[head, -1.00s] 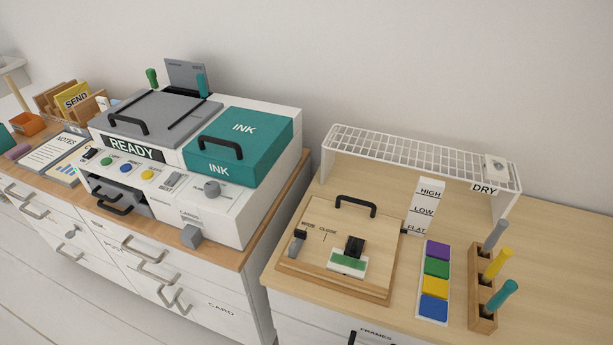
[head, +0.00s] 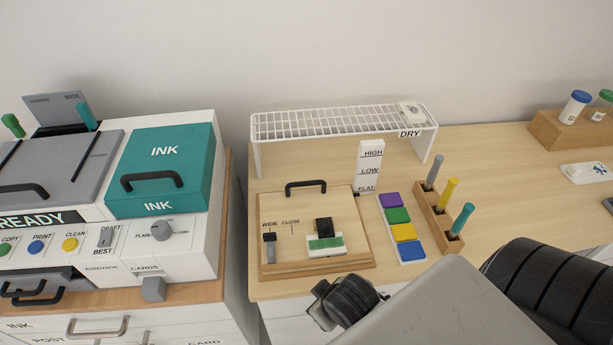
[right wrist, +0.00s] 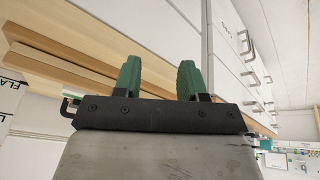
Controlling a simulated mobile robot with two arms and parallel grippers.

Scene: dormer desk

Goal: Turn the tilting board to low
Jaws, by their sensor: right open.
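The tilting board (head: 290,205) is a light wooden panel on a base, with a black handle (head: 306,187) at its back edge. It lies flat or nearly flat. A white scale (head: 369,168) marked HIGH, LOW and FLAT stands behind its right corner. A slider marked WIDE and CLOSE (head: 270,246) and a black clip over a green-and-white card (head: 325,242) are on the board. My right arm enters from the lower right, its wrist in front of the board. The right gripper's green fingers (right wrist: 158,80) are apart and empty in the right wrist view. My left gripper is out of view.
A white wire rack marked DRY (head: 340,120) stands behind the board. Colour pads (head: 403,230) and a wooden holder with several pens (head: 438,215) are to its right. A printer (head: 160,215) stands on the left cabinet, across a gap.

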